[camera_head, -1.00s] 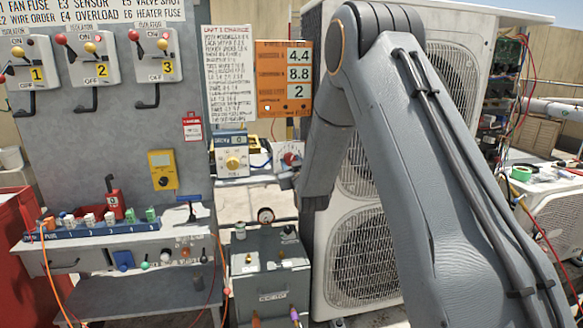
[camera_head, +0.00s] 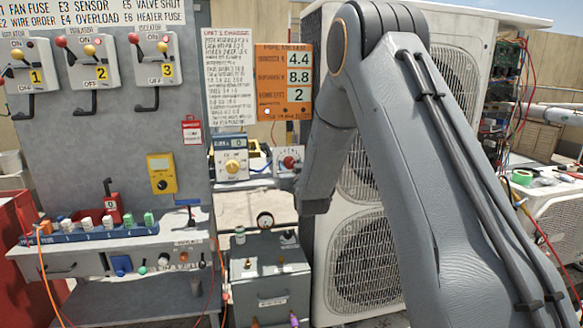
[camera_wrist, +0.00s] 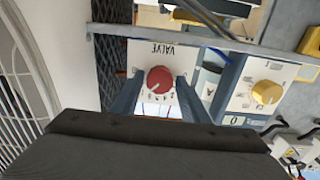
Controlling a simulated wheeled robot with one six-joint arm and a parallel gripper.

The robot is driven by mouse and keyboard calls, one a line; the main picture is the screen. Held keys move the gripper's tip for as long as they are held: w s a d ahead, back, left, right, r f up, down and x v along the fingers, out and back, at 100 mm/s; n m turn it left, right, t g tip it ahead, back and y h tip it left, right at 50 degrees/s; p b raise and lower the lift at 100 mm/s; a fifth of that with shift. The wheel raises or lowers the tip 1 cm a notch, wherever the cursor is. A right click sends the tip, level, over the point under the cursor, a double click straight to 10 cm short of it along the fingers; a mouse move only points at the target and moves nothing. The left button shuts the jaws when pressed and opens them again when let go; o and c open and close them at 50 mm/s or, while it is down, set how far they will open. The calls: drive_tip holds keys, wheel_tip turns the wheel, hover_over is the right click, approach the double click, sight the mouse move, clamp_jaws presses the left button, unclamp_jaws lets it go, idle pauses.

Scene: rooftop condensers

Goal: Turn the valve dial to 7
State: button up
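The valve dial is a red round knob (camera_wrist: 160,79) on a white panel marked VALVE (camera_wrist: 150,52), upside down in the wrist view. Small numbers sit along the knob's lower side there, too small to read surely. The red knob also shows in the head view (camera_head: 290,162), left of my arm. My gripper (camera_wrist: 159,84) is open, with one finger on each side of the knob in the wrist view. I cannot tell whether the fingers touch it or are still short of it. In the head view my gripper is not clearly visible.
A grey cabinet (camera_head: 270,275) stands below. White condenser units (camera_head: 365,262) stand behind my arm.

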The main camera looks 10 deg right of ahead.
drive_tip(key=shift+o, duration=0.7)
drive_tip(key=s+b, duration=0.1)
drive_tip(key=s, duration=0.6)
drive_tip(key=shift+s+b, duration=0.3)
drive_tip(key=shift+s, duration=0.1)
